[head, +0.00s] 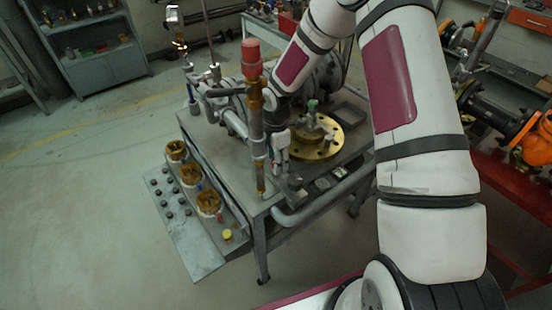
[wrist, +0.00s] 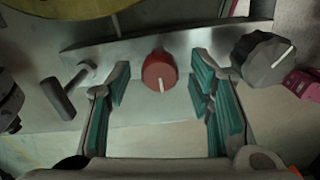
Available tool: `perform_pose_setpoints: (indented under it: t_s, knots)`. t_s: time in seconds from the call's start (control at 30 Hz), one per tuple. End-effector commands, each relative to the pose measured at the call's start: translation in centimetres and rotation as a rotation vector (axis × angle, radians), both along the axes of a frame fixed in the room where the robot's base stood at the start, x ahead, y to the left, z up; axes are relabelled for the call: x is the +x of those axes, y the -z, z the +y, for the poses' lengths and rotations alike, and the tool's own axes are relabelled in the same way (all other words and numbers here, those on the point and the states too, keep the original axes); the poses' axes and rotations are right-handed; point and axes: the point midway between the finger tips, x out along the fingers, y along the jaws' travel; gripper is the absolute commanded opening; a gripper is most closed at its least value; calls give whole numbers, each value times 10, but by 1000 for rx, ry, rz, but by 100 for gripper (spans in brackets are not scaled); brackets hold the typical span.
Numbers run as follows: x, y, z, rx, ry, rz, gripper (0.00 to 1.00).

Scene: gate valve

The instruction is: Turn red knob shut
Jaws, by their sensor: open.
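The red knob (wrist: 158,73) is round with a white pointer line that runs nearly straight down in the wrist view. It sits on a grey metal panel (wrist: 122,62). My gripper (wrist: 160,82) is open, with one teal-padded finger to the left of the knob and the other to the right. There are visible gaps on both sides, and neither finger appears to touch the knob. I cannot make out the red knob in the head view, where the upright pipe and my arm block part of the bench.
A dark grey knob (wrist: 264,62) with a white line is close to the right finger. A grey T-shaped handle (wrist: 66,90) is left of the left finger. In the head view, an upright pipe with a red top (head: 251,58) rises from the metal bench (head: 190,122).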

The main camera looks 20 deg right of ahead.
Motion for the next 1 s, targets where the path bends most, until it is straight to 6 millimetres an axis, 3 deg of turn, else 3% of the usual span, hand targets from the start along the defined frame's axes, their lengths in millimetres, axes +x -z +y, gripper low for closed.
perform_pose_setpoints:
  t_s: [0.23, 0.43, 0.77, 1.0]
  knots:
    - [0, 0, 0, 0, -1, 0, 46]
    - [0, 0, 0, 0, -1, 0, 0]
    - [0, 0, 0, 0, 24, 0, 0]
    - [1, 0, 0, -1, 144, 0, 0]
